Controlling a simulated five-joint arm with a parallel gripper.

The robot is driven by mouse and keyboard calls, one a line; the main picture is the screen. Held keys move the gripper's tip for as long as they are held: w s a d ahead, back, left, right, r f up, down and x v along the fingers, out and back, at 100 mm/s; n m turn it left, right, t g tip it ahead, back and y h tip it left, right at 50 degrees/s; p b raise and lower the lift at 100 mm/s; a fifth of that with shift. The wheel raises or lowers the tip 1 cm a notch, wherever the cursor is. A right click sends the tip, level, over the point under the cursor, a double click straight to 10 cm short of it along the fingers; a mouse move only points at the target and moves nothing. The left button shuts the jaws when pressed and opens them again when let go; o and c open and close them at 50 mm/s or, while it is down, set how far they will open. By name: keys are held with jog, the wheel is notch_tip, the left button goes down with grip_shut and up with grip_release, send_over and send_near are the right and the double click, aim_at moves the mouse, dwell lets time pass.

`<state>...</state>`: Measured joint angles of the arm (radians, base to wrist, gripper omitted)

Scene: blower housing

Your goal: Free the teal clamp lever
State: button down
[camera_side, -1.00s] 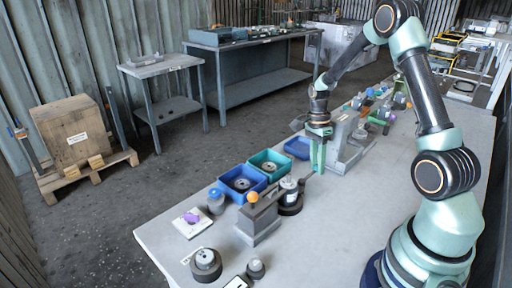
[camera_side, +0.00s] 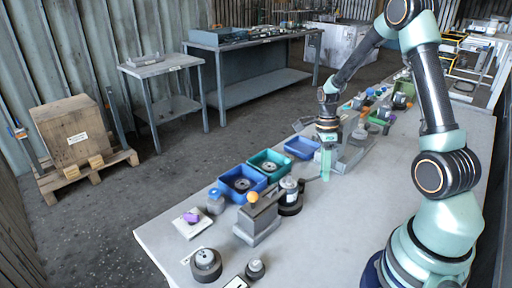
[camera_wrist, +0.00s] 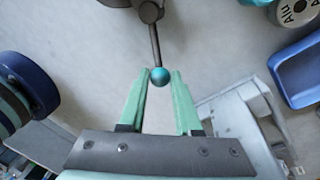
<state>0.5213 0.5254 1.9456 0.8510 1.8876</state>
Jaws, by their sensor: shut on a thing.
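The teal clamp lever shows in the wrist view as a thin dark rod (camera_wrist: 155,42) running down from a dark round pivot, with a teal ball knob (camera_wrist: 160,76) at its end. My gripper (camera_wrist: 161,74) has its two pale green fingers on either side of the knob, shut on it. In the side view my gripper (camera_side: 327,168) is low over the table beside a grey housing (camera_side: 352,155). The knob is hidden there by the fingers. I cannot tell from these views how the pivot end is fixed.
A grey block (camera_side: 258,222) with an orange ball knob (camera_side: 253,197) stands at the front. The table's front right is clear.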

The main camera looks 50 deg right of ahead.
jog(key=shift+s+m, duration=0.25)
jog(key=shift+m, duration=0.05)
jog(key=c, duration=0.6)
grip_release()
jog(key=shift+w+r, duration=0.1)
jog(key=shift+r, duration=0.3)
jog(key=r, duration=0.3)
jog(key=w+r, duration=0.1)
jog(key=r, duration=0.3)
jog(key=d+r, duration=0.1)
jog(key=r, duration=0.3)
jog(key=shift+w, duration=0.4)
